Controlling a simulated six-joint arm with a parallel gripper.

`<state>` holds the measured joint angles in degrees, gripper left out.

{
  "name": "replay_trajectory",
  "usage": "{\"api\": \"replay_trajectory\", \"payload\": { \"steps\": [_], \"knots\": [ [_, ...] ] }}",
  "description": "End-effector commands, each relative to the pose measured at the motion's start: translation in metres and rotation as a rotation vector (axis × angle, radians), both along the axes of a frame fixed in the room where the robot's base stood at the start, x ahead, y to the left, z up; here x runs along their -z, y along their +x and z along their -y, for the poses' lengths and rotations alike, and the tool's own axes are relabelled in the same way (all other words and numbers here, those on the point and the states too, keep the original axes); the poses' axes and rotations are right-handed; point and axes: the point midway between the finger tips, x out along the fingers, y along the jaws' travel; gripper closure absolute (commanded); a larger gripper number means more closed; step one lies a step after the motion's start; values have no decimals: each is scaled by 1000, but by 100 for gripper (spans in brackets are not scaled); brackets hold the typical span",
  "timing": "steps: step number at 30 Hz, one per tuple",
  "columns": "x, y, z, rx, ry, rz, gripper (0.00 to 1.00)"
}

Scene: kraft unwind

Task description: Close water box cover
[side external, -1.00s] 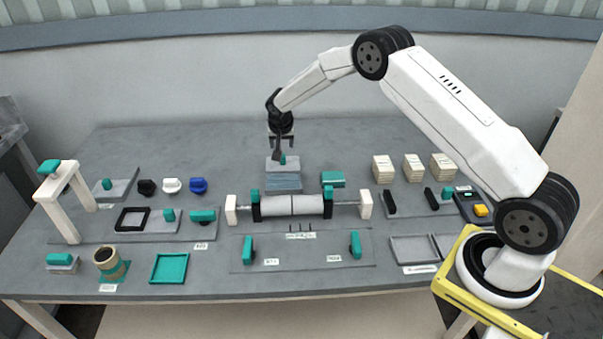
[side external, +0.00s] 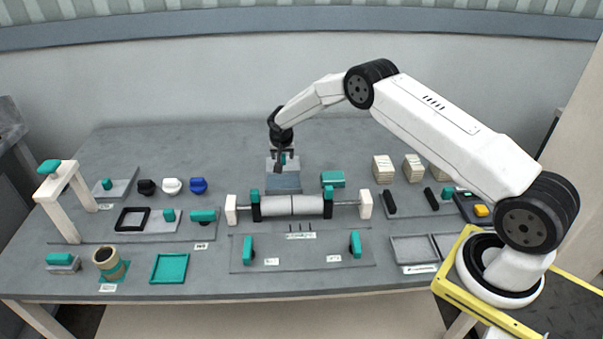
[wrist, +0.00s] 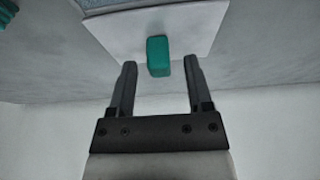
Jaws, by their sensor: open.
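The water box (side external: 285,184) stands at the back middle of the table, with a blue-grey surface showing. Its pale cover (side external: 270,164) is at its far side and has a teal knob. In the wrist view the cover (wrist: 195,22) fills the top middle, with the teal knob (wrist: 158,55) on it and a strip of blue-grey at top left. My gripper (side external: 281,160) is over the cover, fingers apart. In the wrist view the gripper (wrist: 160,66) has one finger on each side of the knob, with gaps on both sides. The fingers partly hide the cover in the side view.
A roller (side external: 292,205) between white end blocks lies in front of the box. A teal block (side external: 333,179) sits close at right. Blue (side external: 198,185), white and black knobs stand at left, paper stacks (side external: 383,168) at right. The table behind is clear.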

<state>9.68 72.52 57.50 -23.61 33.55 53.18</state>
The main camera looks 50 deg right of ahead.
Motion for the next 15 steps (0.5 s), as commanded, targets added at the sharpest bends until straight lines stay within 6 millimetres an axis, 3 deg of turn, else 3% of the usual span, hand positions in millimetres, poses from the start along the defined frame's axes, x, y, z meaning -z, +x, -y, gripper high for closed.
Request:
{"api": "replay_trajectory", "payload": {
  "steps": [15],
  "knots": [
    [9,3,3,1,0,0,35]
  ]
}}
